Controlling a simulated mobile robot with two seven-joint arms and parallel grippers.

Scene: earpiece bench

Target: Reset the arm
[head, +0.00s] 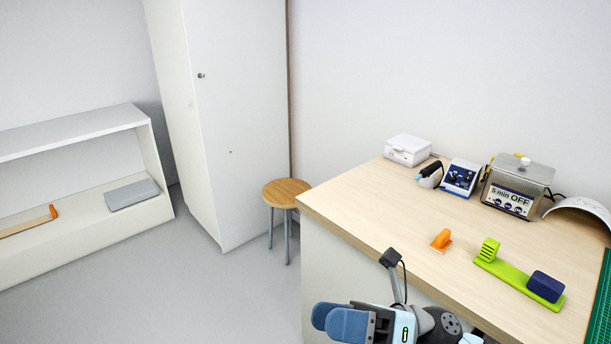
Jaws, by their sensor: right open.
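My right gripper (336,320) is at the bottom of the head view, in front of the bench's near left edge. Its two blue finger pads point left and are open, with nothing seen between them. The right arm's grey and light blue links run off the lower edge. The wooden-topped bench (400,225) lies to the right of and beyond the gripper. My left gripper is not in view.
On the bench are an orange block (441,240), a green holder (518,280) with a dark blue block (546,286), a white box (408,150), a metal device (517,185) and a green mat (600,310). A stool (286,190) stands left of the bench; floor there is open.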

